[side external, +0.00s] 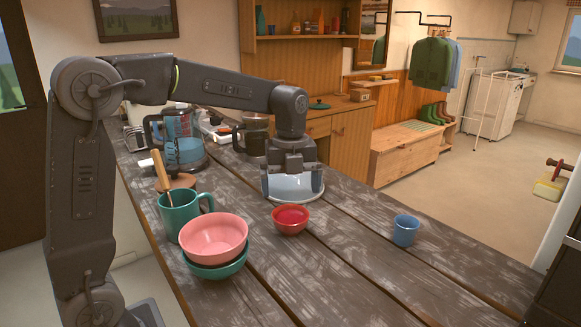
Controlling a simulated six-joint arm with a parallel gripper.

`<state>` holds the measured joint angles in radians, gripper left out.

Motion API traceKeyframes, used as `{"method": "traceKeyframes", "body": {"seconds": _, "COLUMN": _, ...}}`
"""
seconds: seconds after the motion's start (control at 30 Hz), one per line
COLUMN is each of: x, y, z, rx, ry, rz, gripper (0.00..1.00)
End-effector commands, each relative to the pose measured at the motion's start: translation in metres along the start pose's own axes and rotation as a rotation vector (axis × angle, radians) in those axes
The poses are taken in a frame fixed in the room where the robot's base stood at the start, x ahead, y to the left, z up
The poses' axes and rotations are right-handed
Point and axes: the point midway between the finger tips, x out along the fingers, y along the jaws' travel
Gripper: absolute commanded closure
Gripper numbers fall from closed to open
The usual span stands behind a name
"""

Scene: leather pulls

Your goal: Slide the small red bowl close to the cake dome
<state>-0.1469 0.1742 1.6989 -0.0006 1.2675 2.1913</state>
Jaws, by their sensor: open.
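The small red bowl (291,221) stands upright on the dark plank table, just in front of a pale blue-white round piece (285,199) with a wide rim. My gripper (292,186) is over this pale piece, its fingers apart and pointing down, behind the red bowl and apart from it. The gripper hides part of the pale piece, and I cannot tell whether it is a dish or the cake dome. A clear bluish vessel (184,150) with a dark handle stands farther back on the left; I cannot tell for sure which thing is the cake dome.
A pink bowl (214,237) sits in a green bowl (228,269) at front left. Behind them is a green mug (182,218) with a wooden handle sticking out. A dark carafe (254,138) stands at the back. A blue cup (405,231) stands right, with clear planks around it.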

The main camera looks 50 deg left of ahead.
Motion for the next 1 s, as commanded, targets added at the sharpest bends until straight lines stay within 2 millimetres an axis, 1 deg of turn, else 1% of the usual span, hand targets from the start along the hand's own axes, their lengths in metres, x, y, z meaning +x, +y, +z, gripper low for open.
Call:
{"method": "traceKeyframes", "body": {"seconds": 0.03, "x": -0.011, "y": -0.001, "z": 0.001, "rx": 0.000, "ry": -0.003, "rz": -0.004, "gripper": 0.00}}
{"method": "traceKeyframes", "body": {"seconds": 0.1, "x": -0.022, "y": 0.000, "z": 0.000, "rx": 0.000, "ry": -0.002, "rz": -0.002, "gripper": 0.00}}
{"method": "traceKeyframes", "body": {"seconds": 0.2, "x": -0.035, "y": 0.000, "z": 0.000, "rx": 0.000, "ry": -0.001, "rz": -0.001, "gripper": 0.00}}
{"method": "traceKeyframes", "body": {"seconds": 0.3, "x": -0.042, "y": 0.000, "z": 0.000, "rx": 0.000, "ry": 0.000, "rz": 0.000, "gripper": 0.00}}
{"method": "traceKeyframes", "body": {"seconds": 0.43, "x": -0.046, "y": 0.000, "z": 0.000, "rx": 0.000, "ry": 0.000, "rz": 0.000, "gripper": 0.00}}
{"method": "traceKeyframes", "body": {"seconds": 0.83, "x": -0.046, "y": 0.000, "z": 0.000, "rx": -0.003, "ry": 0.000, "rz": 0.000, "gripper": 0.00}}
{"method": "traceKeyframes", "body": {"seconds": 0.93, "x": -0.048, "y": 0.004, "z": -0.005, "rx": -0.050, "ry": -0.007, "rz": -0.011, "gripper": 0.00}}
{"method": "traceKeyframes", "body": {"seconds": 1.0, "x": -0.051, "y": 0.011, "z": -0.013, "rx": -0.134, "ry": -0.019, "rz": -0.031, "gripper": 0.00}}
